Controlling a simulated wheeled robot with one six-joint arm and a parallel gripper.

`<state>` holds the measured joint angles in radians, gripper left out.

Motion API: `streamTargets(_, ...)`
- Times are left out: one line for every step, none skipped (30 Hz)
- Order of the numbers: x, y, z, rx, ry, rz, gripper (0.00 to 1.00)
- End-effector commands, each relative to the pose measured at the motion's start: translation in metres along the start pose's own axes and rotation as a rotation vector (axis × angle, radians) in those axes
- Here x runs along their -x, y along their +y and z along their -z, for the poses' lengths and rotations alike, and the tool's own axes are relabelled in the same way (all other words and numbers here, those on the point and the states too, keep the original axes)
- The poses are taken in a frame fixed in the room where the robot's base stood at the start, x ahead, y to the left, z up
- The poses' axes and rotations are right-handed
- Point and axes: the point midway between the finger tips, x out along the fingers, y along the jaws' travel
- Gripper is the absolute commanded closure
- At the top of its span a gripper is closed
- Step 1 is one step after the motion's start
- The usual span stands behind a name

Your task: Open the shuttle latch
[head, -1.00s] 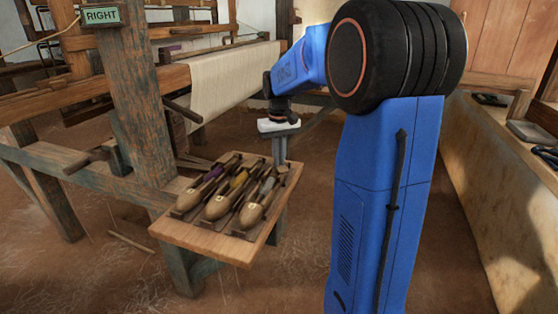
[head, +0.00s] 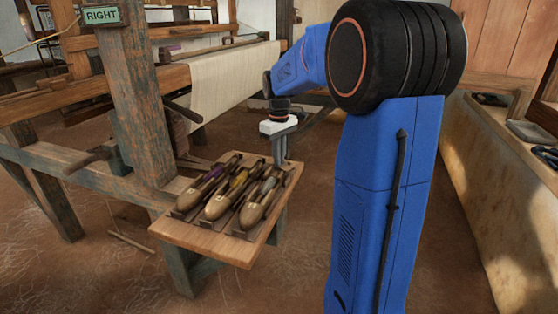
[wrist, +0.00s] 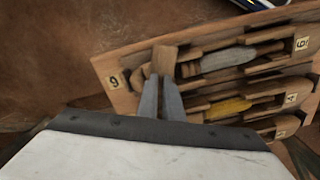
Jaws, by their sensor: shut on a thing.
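Three wooden shuttles lie side by side on a board (head: 205,240): one with purple yarn (head: 208,182), one with yellow yarn (head: 229,193) and one with grey yarn (head: 260,201). My gripper (head: 280,158) is over the far end of the grey shuttle, pointing down. In the wrist view, my gripper (wrist: 160,95) is shut on a small light-brown wooden piece (wrist: 164,58) at that shuttle's end, seemingly the shuttle latch. The grey yarn (wrist: 228,58) and yellow yarn (wrist: 228,108) lie to its right. The fingers hide the lower part of the wooden piece.
A plastered ledge (head: 500,180) with dark items runs along the right. The floor in front is clear.

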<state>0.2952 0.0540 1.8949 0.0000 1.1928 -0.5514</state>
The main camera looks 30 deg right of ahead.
Motion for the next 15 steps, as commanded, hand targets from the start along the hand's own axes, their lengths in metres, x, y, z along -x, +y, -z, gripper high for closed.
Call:
streamTargets(0.0002,0.0001,0.0,0.04,0.0,0.0,1.0)
streamTargets(0.0002,0.0001,0.0,0.066,0.0,0.0,1.0)
streamTargets(0.0002,0.0001,0.0,0.101,0.0,0.0,1.0)
streamTargets(0.0001,0.0001,0.0,0.126,0.0,0.0,1.0)
streamTargets(0.0001,0.0001,0.0,0.15,0.0,0.0,1.0)
streamTargets(0.0001,0.0001,0.0,0.181,0.0,0.0,1.0)
streamTargets(0.0002,0.0001,0.0001,0.204,0.0,0.0,1.0)
streamTargets(0.0002,0.0001,0.0001,0.226,0.0,0.0,1.0)
streamTargets(0.0002,0.0001,0.0001,0.253,0.0,0.0,1.0)
streamTargets(0.0002,0.0001,0.0001,0.271,0.0,0.0,1.0)
streamTargets(0.0002,0.0001,0.0001,0.29,0.0,0.0,1.0)
streamTargets(0.0002,0.0001,0.0001,0.313,0.0,0.0,1.0)
streamTargets(0.0002,0.0001,0.0001,0.328,0.0,0.0,1.0)
streamTargets(0.0002,0.0001,0.0001,0.343,0.0,0.0,1.0)
streamTargets(0.0002,0.0001,0.0001,0.36,0.0,0.0,1.0)
